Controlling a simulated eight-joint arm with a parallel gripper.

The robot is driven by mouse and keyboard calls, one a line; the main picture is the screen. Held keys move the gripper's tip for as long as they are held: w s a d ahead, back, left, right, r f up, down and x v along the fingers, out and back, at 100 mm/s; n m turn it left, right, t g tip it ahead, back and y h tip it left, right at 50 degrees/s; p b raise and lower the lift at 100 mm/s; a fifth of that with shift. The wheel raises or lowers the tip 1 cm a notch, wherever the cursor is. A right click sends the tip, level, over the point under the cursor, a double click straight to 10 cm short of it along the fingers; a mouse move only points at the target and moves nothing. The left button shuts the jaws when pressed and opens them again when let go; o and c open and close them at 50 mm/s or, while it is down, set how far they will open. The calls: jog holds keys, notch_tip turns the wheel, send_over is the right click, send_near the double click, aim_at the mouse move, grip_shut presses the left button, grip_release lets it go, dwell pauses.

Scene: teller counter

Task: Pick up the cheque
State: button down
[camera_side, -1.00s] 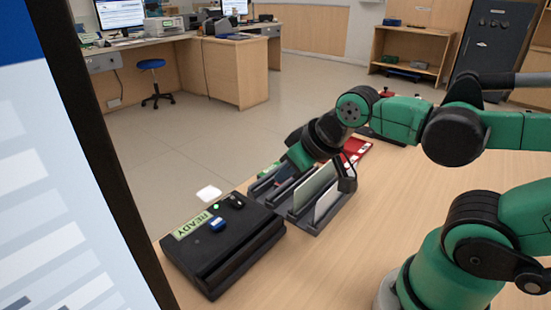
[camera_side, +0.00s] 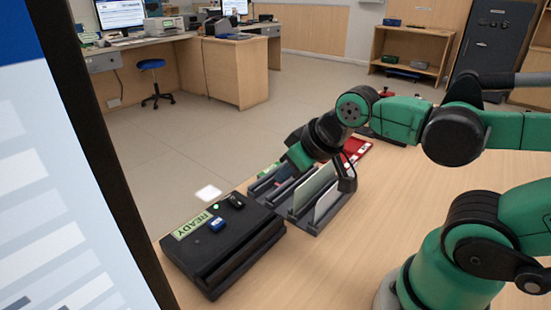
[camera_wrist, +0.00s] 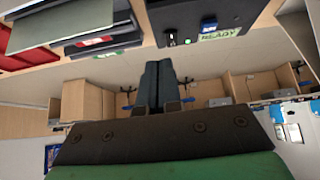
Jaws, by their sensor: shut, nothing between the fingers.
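Thin sheets stand upright in a dark slotted rack (camera_side: 304,224) on the counter. One is a pale green-grey sheet (camera_side: 313,187), another a whiter sheet (camera_side: 327,203); I cannot tell for sure which is the cheque. A pale sheet (camera_wrist: 65,22) also shows at the top left of the wrist view. My gripper (camera_side: 287,171) hangs over the far side of the rack, its tips partly hidden in the side view. In the wrist view my gripper's dark fingers (camera_wrist: 153,66) are together with nothing between them, apart from the sheets.
A black device (camera_side: 225,245) with a READY label stands left of the rack. Red items (camera_side: 356,149) lie behind the rack. The counter (camera_side: 350,260) right of the rack is clear. A tall screen (camera_side: 60,190) fills the left edge.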

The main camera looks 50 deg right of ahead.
jog(key=c, duration=0.9)
grip_release()
jog(key=m+g, duration=0.7)
jog(key=m, duration=1.1)
send_over(337, 194)
notch_tip(337, 194, down, 5)
jog(key=shift+w+f, duration=0.1)
jog(key=shift+d+f, duration=0.15)
jog(key=shift+f, duration=2.7)
